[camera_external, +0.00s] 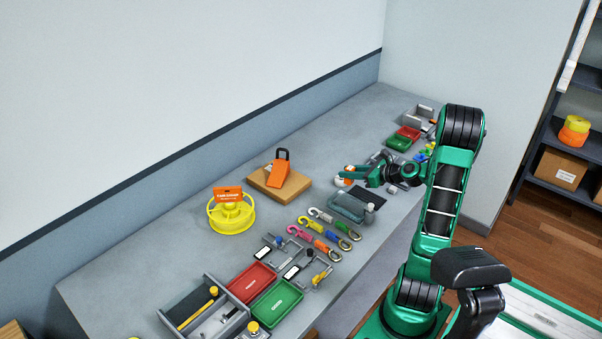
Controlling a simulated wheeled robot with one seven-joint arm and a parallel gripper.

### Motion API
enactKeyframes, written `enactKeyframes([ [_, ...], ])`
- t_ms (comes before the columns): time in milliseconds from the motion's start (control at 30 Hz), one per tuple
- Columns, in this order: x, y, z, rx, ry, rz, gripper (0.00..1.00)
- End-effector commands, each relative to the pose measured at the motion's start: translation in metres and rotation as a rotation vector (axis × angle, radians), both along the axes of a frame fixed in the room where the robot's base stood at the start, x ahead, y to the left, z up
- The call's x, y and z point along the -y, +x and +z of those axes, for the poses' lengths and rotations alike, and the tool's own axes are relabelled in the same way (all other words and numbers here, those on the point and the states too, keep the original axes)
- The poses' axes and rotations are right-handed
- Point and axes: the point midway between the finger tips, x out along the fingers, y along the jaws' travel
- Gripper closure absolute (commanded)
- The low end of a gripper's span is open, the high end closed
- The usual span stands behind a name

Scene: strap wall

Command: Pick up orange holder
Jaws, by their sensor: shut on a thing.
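My gripper (352,175) is at the end of my arm, low over the right half of the grey bench, with its fingers pointing left. It is shut on a small orange-and-white thing (343,183), which shows at the fingertips. The fingers hide part of this thing, and I cannot tell if it touches the bench. I cannot tell from its shape whether it is the orange holder. A larger orange wedge-shaped piece (279,174) with a black loop on top stands on a wooden block (294,186), left of my gripper and apart from it.
A yellow spool (231,217) with an orange sign (228,194) stands left of the block. Several coloured straps with hooks (318,241), a red tray (252,282) and a green tray (276,304) lie in front. A clear box (347,207) sits close to my gripper. Bare bench (170,222) lies at the left.

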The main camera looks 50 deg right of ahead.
Motion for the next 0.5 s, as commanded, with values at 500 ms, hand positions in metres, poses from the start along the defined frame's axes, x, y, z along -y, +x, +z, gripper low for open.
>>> enactKeyframes([
  [500, -0.027, 0.0, 0.016, -0.001, 0.001, 0.0, 1.0],
])
